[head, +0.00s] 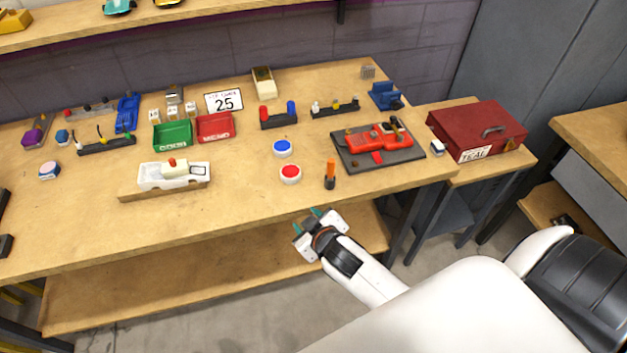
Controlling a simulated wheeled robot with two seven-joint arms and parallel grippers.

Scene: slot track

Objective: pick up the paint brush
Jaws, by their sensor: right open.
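No thing is clearly a paint brush at this size. A small upright item (330,174), orange above and dark below, stands near the table's front edge and may be the brush; I cannot tell for sure. My right gripper (306,221) is open and empty, with teal fingertips. It shows just below the table's front edge in the picture, a little left of and nearer than the orange item, apart from it. My left gripper is not in view.
A red button (290,173) and a blue button (282,148) lie left of the orange item. A dark tray (413,153) with a red car body lies to its right. A white car block (174,176) stands left. A red toolbox (480,127) stands far right.

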